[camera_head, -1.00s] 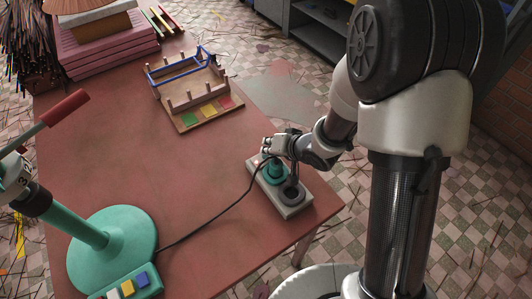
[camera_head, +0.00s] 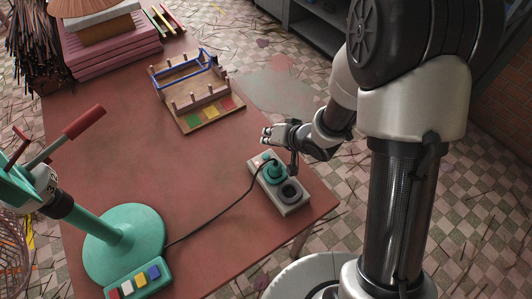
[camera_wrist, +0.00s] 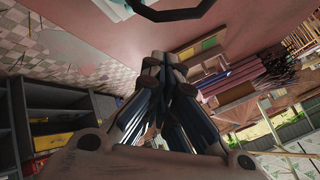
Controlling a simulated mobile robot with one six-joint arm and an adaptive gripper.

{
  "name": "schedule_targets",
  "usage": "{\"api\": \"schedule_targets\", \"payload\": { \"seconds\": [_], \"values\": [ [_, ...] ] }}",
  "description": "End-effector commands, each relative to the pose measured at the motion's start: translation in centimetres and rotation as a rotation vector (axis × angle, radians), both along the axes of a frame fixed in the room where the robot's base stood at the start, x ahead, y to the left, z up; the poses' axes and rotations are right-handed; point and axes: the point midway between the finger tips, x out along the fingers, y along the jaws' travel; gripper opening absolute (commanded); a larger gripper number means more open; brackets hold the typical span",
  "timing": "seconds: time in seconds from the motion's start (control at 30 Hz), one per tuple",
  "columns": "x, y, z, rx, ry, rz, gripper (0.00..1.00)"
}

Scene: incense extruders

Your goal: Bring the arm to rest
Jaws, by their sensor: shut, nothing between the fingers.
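My gripper (camera_head: 267,135) shows in the head view above the right part of the red table (camera_head: 110,170), just beyond the grey control box. It is shut and empty. In the wrist view its closed fingers (camera_wrist: 165,75) point away from the camera, with the table's red top behind them. My arm reaches to it from the right side of the head view. The control box (camera_head: 292,207) has a green knob (camera_head: 274,172) and a dark round socket, and a black cable runs from it to the left. My gripper does not appear to touch the box.
A wooden rack with blue rails (camera_head: 183,68) and coloured squares stands beyond my gripper. A green machine base (camera_head: 123,243) with coloured buttons is at the front left. Pink stacked boards (camera_head: 110,50) and incense bundles are at the back left. Grey shelves (camera_wrist: 40,110) stand off the table.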

Motion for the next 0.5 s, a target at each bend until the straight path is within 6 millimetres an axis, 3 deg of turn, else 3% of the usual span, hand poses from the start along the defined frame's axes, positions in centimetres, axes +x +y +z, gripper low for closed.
{"api": "schedule_targets", "payload": {
  "seconds": [0.33,0.5],
  "values": [
    [0.1,-0.1,0.1,-0.005,-0.003,-0.001,0.00],
    [0.8,-2.7,3.2,-0.112,-0.049,-0.038,0.00]
  ]
}}
